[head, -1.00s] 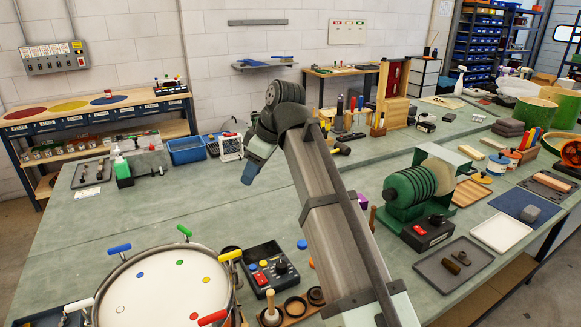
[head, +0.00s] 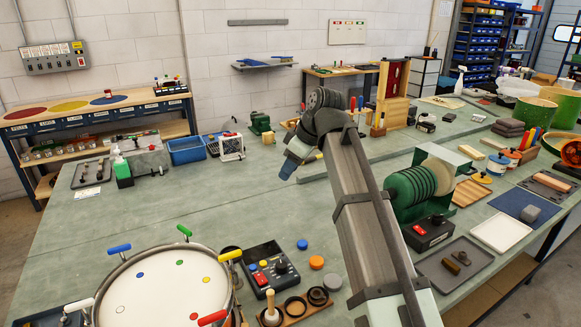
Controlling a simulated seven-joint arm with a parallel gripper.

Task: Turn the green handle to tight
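The drum (head: 150,290) stands at the lower left, with a pale round head and a metal rim. The green handle (head: 184,230) sits on its far rim, slightly right of the middle, and lies slanted. A green dot (head: 180,262) is on the head near it. A blue handle (head: 119,248), a yellow handle (head: 229,256), a red handle (head: 212,318) and a white handle (head: 77,305) are around the rim. My gripper (head: 288,169) is above the bench, to the right of and beyond the green handle, touching nothing that I can see. Its fingertips are too unclear to tell.
A black control box (head: 268,268) stands close to the drum's right side. A green disc machine (head: 420,185) stands at right.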

